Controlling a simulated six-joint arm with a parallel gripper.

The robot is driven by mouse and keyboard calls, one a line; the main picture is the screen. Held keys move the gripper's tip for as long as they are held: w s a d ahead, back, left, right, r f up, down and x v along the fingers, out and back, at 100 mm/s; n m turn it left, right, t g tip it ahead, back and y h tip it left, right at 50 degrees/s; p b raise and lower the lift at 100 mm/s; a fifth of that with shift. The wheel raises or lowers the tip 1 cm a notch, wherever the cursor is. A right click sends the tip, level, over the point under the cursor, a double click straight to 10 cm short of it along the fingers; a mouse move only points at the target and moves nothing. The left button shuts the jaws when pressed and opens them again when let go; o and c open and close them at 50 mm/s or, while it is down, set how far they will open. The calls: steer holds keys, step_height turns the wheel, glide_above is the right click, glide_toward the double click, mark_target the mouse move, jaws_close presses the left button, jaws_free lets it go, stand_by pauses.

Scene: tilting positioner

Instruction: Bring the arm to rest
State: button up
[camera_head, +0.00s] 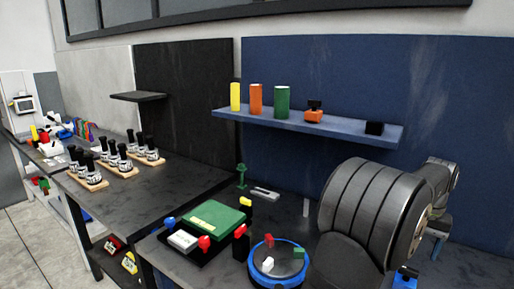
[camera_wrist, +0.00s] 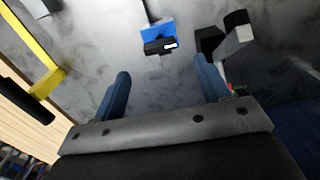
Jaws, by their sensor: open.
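My gripper (camera_wrist: 162,78) shows in the wrist view with its two blue fingers spread wide. Nothing is between them. A blue block with a black part (camera_wrist: 158,36) lies on the grey surface beyond the fingertips, apart from them. In the camera_head view my arm stands at the right, its large grey links hiding part of the bench behind them. A blue and black piece (camera_head: 405,278) shows at the bottom edge, right of the arm. The green plate (camera_head: 214,217) sits on a black fixture with red and blue knobs at its corners, clear of my arm.
A round blue-rimmed turntable (camera_head: 255,272) with red, green and white blocks stands close left of my arm. A blue shelf (camera_head: 345,130) with cylinders hangs behind. A yellow bar (camera_wrist: 45,70) and a black and grey piece (camera_wrist: 228,42) lie near the fingers.

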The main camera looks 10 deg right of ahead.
mark_target(410, 269)
step_height(410, 269, down, 7)
steer(key=shift+f, duration=0.25)
steer(key=n, duration=1.3)
steer(key=shift+n, duration=0.3)
